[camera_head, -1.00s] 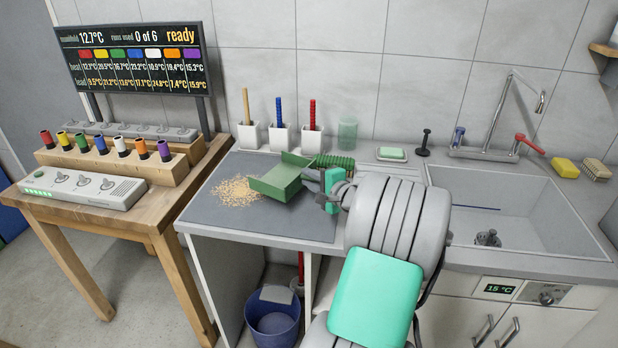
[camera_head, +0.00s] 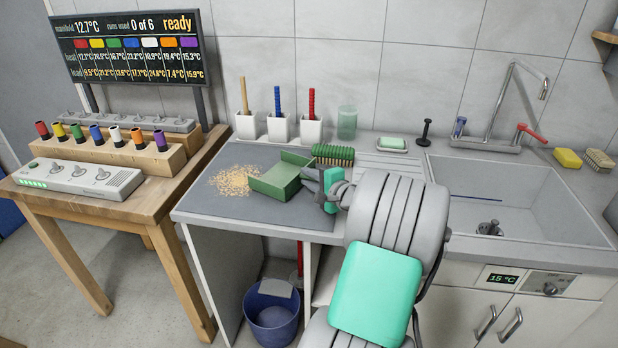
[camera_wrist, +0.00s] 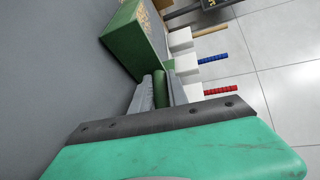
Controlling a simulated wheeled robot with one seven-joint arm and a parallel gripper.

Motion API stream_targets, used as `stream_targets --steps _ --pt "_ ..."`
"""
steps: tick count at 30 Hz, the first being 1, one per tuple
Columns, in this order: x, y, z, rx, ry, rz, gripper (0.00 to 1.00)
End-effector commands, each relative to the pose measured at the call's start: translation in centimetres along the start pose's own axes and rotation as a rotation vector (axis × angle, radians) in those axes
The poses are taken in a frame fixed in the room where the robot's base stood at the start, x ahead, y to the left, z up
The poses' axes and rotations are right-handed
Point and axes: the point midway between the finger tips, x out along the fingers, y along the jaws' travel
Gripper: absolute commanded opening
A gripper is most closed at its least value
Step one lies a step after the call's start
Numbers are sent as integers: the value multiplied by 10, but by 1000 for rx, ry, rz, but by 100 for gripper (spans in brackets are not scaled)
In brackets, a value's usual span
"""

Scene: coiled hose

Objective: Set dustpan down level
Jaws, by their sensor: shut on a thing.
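The green dustpan (camera_head: 275,187) is over the grey mat (camera_head: 285,215) on the counter, just right of a pile of tan crumbs (camera_head: 235,181). Its open end faces the pile. My gripper (camera_head: 312,181) is shut on the dustpan's handle from the right. In the wrist view the two fingers (camera_wrist: 160,92) close around the round green handle, with the pan (camera_wrist: 132,42) beyond them. The pan looks close to the mat and near level; I cannot tell whether it touches. Tan specks show at the pan in the wrist view; I cannot tell whether they lie inside.
A green-bristled brush (camera_head: 333,154) lies behind my gripper. White holders (camera_head: 279,128) with coloured handles stand along the wall. The mat's front is clear. A blue bucket (camera_head: 271,318) stands below.

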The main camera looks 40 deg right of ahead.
Motion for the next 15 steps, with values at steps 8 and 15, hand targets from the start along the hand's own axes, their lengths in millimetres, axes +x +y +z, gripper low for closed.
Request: stream_targets --steps 8,15 --pt "1 5 -1 -1 0 -2 20" --pt "1 4 -1 -1 0 -1 40"
